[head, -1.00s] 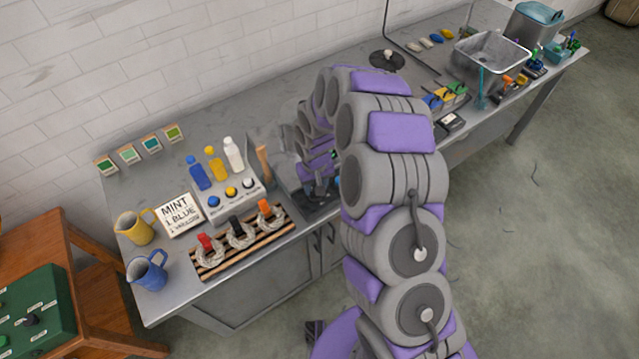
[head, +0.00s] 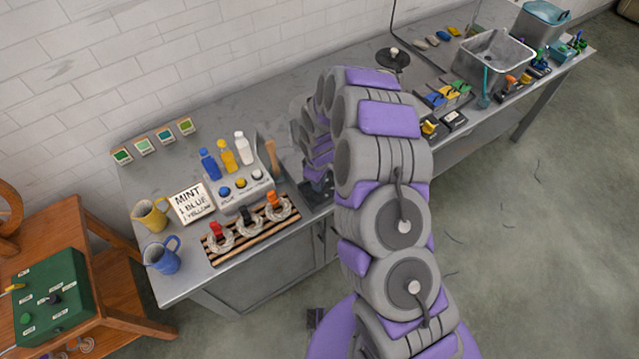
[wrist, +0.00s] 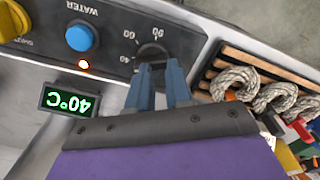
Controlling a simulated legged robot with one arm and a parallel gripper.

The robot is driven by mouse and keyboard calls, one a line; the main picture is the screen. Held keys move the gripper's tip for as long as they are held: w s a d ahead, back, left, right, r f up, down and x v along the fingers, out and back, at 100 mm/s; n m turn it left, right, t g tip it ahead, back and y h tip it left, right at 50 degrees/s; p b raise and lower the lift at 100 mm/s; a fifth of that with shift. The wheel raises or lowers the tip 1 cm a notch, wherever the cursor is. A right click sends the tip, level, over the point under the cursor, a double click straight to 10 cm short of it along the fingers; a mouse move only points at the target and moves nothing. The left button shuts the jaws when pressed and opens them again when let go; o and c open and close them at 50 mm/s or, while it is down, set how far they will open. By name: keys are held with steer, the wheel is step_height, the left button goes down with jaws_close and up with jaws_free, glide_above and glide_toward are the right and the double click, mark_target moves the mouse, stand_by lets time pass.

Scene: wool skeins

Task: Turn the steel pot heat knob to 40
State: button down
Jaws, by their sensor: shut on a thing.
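The dark heat knob (wrist: 152,52) sits on a black panel in the wrist view, with numbers including 40 and 60 around it. My gripper (wrist: 160,75) is shut on the knob, one blue-grey finger on each side. The knob's pointer cannot be made out. A green display (wrist: 69,101) reads 40°C, upside down in this view. A grey metal surface lies around the display; whether it is the steel pot's wall I cannot tell. In the head view my arm hides the gripper, the knob and most of the pot area.
A slatted wooden rack (head: 250,238) with looped skeins stands close by.

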steer(key=shift+s+d+f+g, duration=0.2)
steer(key=shift+s+f, duration=0.4)
steer(key=shift+f, duration=0.15)
steer(key=shift+s+d+f+g, duration=0.15)
steer(key=shift+s+f+g, duration=0.05)
steer(key=shift+s+f, duration=0.5)
steer(key=c, duration=1.3)
jaws_free()
steer(key=shift+f, duration=0.1)
steer(key=o, duration=0.3)
steer(key=shift+w+d, duration=0.1)
steer(key=shift+w, duration=0.15)
steer(key=shift+o, duration=1)
steer(key=shift+w+r, duration=0.25)
steer(key=shift+r, duration=0.15)
steer(key=shift+o, duration=1.4)
steer(key=r, duration=0.1)
steer(key=w+r, duration=0.1)
steer(key=r, duration=0.1)
steer(key=w+r, duration=0.1)
steer(key=shift+r+p, duration=0.15)
steer(key=shift+p, duration=0.25)
step_height(320, 180, up, 8)
step_height(320, 180, up, 7)
steer(key=p, duration=0.1)
glide_above(322, 198)
steer(key=w, duration=0.2)
steer(key=shift+s+a+r+t, duration=0.15)
steer(key=shift+s+a+t, duration=0.1)
steer(key=shift+t, duration=0.15)
